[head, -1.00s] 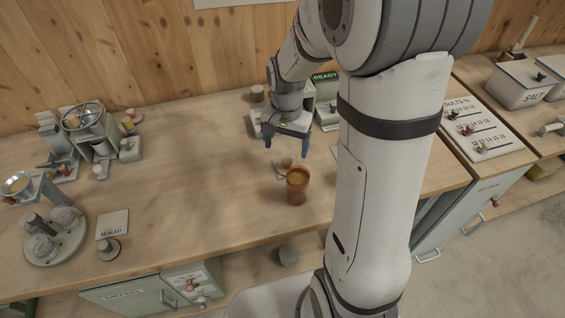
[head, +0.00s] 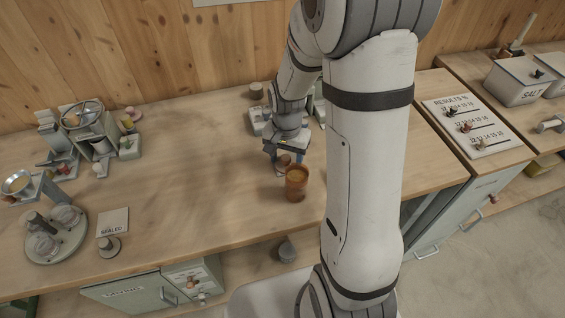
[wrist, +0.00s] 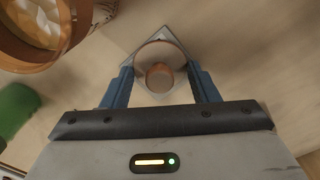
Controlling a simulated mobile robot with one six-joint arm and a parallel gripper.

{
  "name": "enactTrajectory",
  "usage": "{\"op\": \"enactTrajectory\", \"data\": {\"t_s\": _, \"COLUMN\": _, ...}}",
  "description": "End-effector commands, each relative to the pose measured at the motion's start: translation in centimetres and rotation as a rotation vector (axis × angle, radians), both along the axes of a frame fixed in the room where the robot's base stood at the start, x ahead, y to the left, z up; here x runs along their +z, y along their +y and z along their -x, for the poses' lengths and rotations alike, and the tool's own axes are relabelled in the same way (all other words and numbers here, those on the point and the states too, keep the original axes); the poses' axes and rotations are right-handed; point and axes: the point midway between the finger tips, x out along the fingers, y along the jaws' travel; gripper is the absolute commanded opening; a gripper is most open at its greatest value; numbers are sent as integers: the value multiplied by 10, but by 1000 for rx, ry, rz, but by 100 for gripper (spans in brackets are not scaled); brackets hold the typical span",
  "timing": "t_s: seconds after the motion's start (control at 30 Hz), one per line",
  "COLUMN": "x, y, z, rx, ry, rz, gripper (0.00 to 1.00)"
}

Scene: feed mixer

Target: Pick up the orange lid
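The orange lid (wrist: 160,55), round with a knob (wrist: 159,76) on top, lies between the two blue fingers in the wrist view. A pale square plate (wrist: 130,37) shows under it. In the head view the lid (head: 284,160) is partly hidden by my gripper (head: 285,158). My gripper (wrist: 160,78) is open, one finger on each side of the lid. Any gap at the lid's rim is too small to judge. An orange jar (head: 297,183) stands just in front of the lid; its open rim (wrist: 62,50) fills the upper left of the wrist view.
A green object (wrist: 16,112) lies left in the wrist view. A round grey stand (head: 50,250) and a "SEALED" card (head: 113,222) are on the left of the bench. The middle of the bench (head: 190,170) is clear. A results board (head: 475,128) lies right.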

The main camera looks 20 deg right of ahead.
Motion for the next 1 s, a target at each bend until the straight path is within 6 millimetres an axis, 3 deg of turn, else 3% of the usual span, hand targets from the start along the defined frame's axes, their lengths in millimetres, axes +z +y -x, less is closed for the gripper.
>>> {"op": "enactTrajectory", "data": {"t_s": 0.27, "x": 0, "y": 0, "z": 0, "rx": -1, "ry": 0, "rz": 0, "gripper": 31}}
{"op": "enactTrajectory", "data": {"t_s": 0.57, "x": 6, "y": -1, "z": -1, "rx": -1, "ry": -4, "rz": 0, "gripper": 31}}
{"op": "enactTrajectory", "data": {"t_s": 1.0, "x": 86, "y": -1, "z": -1, "rx": -2, "ry": -4, "rz": 0, "gripper": 31}}
